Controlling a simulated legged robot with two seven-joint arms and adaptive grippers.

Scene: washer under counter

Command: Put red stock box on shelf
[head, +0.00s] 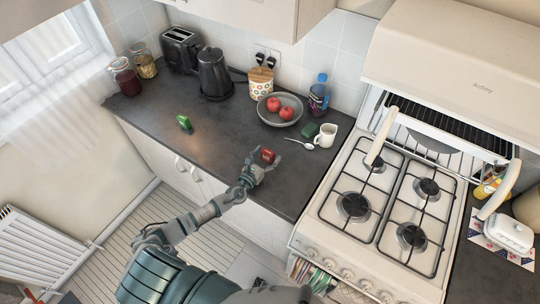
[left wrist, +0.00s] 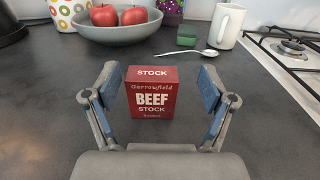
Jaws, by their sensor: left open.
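The red stock box (head: 268,156) stands upright on the dark counter (head: 225,130), near its front edge. In the left wrist view the red stock box (left wrist: 152,92) faces me with "BEEF STOCK" on its front. My left gripper (head: 258,167) is open, and its fingers (left wrist: 155,98) are on either side of the box, with a gap visible on both sides. No shelf can be made out for certain in these views. My right gripper is not in view.
The stove (head: 385,210) borders the counter on the right. A wall cupboard (head: 245,15) hangs above.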

